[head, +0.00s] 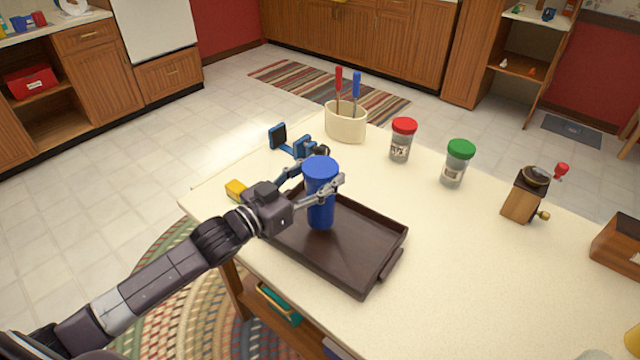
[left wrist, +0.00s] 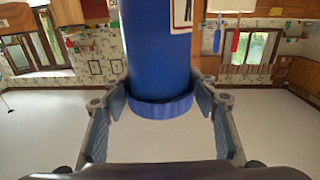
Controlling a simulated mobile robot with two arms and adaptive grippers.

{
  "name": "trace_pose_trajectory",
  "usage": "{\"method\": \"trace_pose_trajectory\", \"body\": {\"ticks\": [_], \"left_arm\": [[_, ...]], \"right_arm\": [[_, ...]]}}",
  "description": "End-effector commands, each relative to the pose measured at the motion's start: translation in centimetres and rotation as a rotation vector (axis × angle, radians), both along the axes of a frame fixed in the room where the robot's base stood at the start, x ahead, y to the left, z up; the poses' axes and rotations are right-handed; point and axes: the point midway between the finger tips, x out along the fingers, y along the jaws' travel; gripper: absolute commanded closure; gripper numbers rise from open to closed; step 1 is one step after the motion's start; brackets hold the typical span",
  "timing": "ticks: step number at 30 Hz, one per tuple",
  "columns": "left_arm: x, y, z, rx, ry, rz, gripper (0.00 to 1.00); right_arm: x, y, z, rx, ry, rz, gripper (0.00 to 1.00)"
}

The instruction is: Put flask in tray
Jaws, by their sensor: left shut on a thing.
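The blue flask (head: 320,208) is upright with its blue cap on top. My left gripper (head: 323,184) is shut around its upper part, one finger on each side. The dark brown tray (head: 362,245) lies on the cream table near its front left edge. The flask is over the tray's far left part; I cannot tell whether its base touches the tray floor. In the left wrist view, which looks upside down, the flask (left wrist: 157,50) is between the fingers (left wrist: 162,92), cap edge lowest. My right gripper is not in view.
Behind the tray are a blue object (head: 292,144) and a cream utensil holder (head: 346,124). A red-lidded jar (head: 401,144), a green-lidded jar (head: 456,167) and a grinder (head: 526,197) stand further right. A yellow object (head: 236,189) is by the gripper. The table right of the tray is clear.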

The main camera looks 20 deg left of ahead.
Motion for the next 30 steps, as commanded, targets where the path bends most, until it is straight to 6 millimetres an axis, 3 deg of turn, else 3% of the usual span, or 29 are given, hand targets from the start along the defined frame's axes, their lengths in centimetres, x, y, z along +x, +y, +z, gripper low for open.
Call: {"method": "trace_pose_trajectory", "body": {"ticks": [6, 18, 19, 23, 30], "left_arm": [[0.0, 0.0, -2.7, -0.002, -0.001, 0.0, 1.0], [0.0, 0.0, -3.2, -0.001, -0.003, -0.001, 1.0], [0.0, 0.0, -3.4, 0.0, 0.002, 0.0, 0.44], [0.0, 0.0, -3.3, 0.0, 0.002, 0.0, 0.3], [0.0, 0.0, -3.3, 0.0, 0.002, 0.0, 0.29]], "right_arm": [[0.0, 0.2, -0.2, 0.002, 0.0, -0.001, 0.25], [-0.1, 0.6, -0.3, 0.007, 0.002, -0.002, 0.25], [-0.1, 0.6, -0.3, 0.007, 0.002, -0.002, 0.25], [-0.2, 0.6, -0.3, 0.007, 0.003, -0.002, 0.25], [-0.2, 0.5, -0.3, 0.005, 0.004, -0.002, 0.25]]}}
